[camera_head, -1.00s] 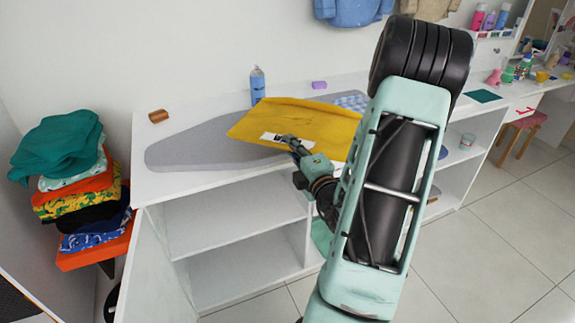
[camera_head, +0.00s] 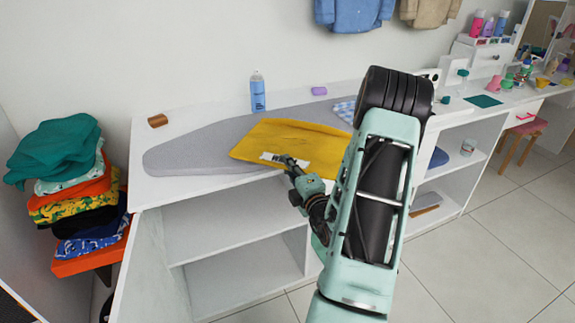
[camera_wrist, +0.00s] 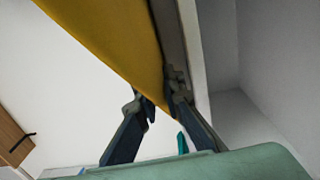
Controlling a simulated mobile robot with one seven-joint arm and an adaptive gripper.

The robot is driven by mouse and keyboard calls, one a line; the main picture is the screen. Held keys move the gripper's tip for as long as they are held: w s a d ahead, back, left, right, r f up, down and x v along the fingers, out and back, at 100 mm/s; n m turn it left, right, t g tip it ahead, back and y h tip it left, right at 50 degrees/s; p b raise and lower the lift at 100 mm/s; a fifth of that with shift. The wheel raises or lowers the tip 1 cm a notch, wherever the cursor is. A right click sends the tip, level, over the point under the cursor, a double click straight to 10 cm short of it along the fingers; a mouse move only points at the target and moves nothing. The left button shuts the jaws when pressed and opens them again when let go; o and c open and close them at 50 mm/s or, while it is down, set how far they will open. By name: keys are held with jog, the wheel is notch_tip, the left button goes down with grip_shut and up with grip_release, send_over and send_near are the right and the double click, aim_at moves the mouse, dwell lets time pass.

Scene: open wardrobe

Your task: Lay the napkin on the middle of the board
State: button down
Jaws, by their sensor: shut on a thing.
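The yellow napkin (camera_head: 290,145) hangs from my gripper (camera_head: 280,162) in the head view, spread out over the front part of the grey board (camera_head: 190,150). A white patch shows at its near edge, beside the fingers. My gripper is shut on the napkin's near edge. In the wrist view the napkin (camera_wrist: 110,35) runs down to a corner between the two fingers of my gripper (camera_wrist: 160,98). The napkin hides part of the board, and I cannot tell how much of it touches the board.
A blue bottle (camera_head: 257,92), a purple block (camera_head: 319,91) and a brown block (camera_head: 157,120) stand on the white counter around the board. A blue checked cloth (camera_head: 344,110) lies to the right. Open shelves are below. Folded clothes (camera_head: 75,185) are stacked at left.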

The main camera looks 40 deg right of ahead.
jog(key=shift+f, duration=0.15)
jog(key=c, duration=2)
grip_release()
jog(key=shift+c, duration=0.2)
